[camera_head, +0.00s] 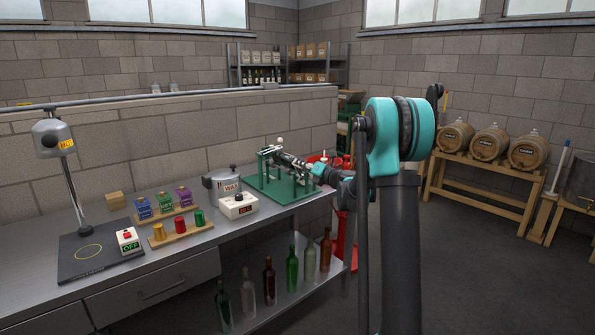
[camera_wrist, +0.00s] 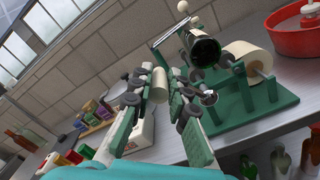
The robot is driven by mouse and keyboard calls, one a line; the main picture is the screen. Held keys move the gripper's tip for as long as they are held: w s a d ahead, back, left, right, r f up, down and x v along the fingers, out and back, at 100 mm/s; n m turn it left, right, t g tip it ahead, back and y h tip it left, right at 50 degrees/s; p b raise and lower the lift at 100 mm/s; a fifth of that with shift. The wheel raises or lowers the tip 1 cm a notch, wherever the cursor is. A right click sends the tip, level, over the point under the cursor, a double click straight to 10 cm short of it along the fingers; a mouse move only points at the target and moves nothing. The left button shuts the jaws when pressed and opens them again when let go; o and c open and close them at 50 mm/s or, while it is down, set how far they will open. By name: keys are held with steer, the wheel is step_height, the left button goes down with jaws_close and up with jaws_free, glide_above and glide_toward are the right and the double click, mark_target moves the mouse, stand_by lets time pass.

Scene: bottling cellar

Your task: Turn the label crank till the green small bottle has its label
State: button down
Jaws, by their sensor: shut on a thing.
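The labeller (camera_head: 285,190) has a green base and frame and stands at the right end of the bench. It also shows in the wrist view (camera_wrist: 262,112). A dark green small bottle (camera_wrist: 205,50) lies on its side in the frame; I cannot tell whether it bears a label. A cream label roll (camera_wrist: 247,60) sits beside it. A pale ball on a stem (camera_wrist: 183,7) stands above. My gripper (camera_wrist: 165,82) is at the labeller's near side, also in the head view (camera_head: 300,163), shut on what looks like the label crank's handle, mostly hidden between the fingers.
A wax pot (camera_head: 222,184) and a white switch box (camera_head: 238,206) stand left of the labeller. Colored boxes (camera_head: 163,204) and stoppers on wooden strips stand farther left. Several bottles (camera_head: 292,268) stand on the shelf below. A red tub (camera_wrist: 300,35) lies beyond the labeller.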

steer(key=shift+w+d+r+m, duration=0.1)
steer(key=shift+w+d+m, duration=0.35)
steer(key=shift+d, duration=0.15)
steer(key=shift+w+d+r+m, duration=0.1)
steer(key=shift+w+d+m, duration=0.2)
steer(key=shift+d+m, duration=0.25)
steer(key=shift+w+d+r+m, duration=0.1)
steer(key=shift+w+d+m, duration=0.3)
steer(key=shift+d, duration=0.25)
steer(key=shift+w+d+f+m, duration=0.15)
steer(key=shift+w+d+m, duration=0.3)
steer(key=shift+m, duration=0.45)
steer(key=shift+s+d, duration=0.1)
steer(key=c, duration=1.5)
jaws_free()
steer(key=shift+o, duration=0.2)
steer(key=v, duration=1.1)
steer(key=shift+s+d, duration=0.25)
steer(key=shift+s, duration=0.05)
